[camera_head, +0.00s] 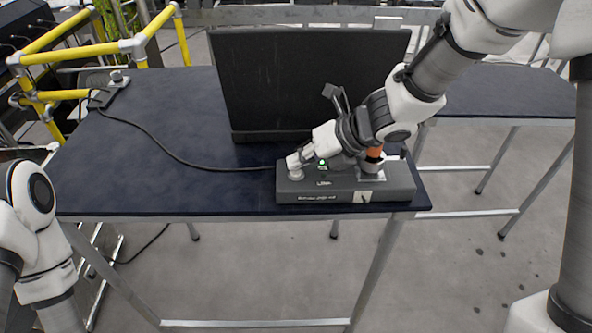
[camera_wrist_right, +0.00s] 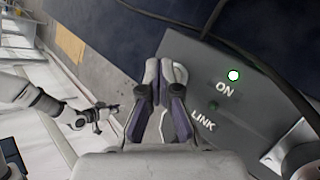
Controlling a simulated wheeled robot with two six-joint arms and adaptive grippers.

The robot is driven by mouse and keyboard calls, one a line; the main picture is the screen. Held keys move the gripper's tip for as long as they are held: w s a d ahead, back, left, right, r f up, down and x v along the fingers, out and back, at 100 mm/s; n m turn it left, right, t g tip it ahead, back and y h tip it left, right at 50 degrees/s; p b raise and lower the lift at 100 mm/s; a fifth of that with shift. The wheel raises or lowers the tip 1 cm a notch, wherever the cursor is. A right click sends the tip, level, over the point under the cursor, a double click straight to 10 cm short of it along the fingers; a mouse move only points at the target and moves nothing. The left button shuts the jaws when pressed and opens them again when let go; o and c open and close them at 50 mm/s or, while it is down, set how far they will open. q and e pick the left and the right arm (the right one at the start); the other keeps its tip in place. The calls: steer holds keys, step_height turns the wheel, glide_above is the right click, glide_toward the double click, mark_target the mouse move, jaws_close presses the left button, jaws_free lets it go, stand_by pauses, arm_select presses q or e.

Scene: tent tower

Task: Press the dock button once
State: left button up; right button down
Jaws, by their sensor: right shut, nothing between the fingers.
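The dock is a dark grey box (camera_head: 340,195) near the front edge of the table. A pale round button (camera_head: 296,175) sits at its left end, and part of it shows behind the fingertips in the right wrist view (camera_wrist_right: 181,73). My right gripper (camera_head: 293,161) is shut and empty, with its tips over the button; I cannot tell if they touch it. The ON light (camera_wrist_right: 234,76) glows white-green, and the LINK light (camera_wrist_right: 213,106) is dim green. My left gripper (camera_wrist_right: 104,113) is small in the wrist view, its jaws unclear.
A dark upright panel (camera_head: 310,80) stands behind the dock. A black cable (camera_head: 185,160) runs from the dock across the dark table (camera_head: 130,185) to a small device (camera_head: 112,85). An orange-banded part (camera_head: 375,154) stands on the dock's right. Yellow rails (camera_head: 75,45) are at far left.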

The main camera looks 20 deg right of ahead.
mark_target(299, 171)
steer(key=shift+f+b, duration=0.45)
steer(key=shift+b, duration=0.05)
stand_by(0.3)
steer(key=shift+r, duration=0.1)
steer(key=shift+r+p, duration=0.8)
step_height(299, 171, up, 5)
steer(key=p, duration=0.4)
steer(key=shift+p, duration=0.3)
stand_by(0.5)
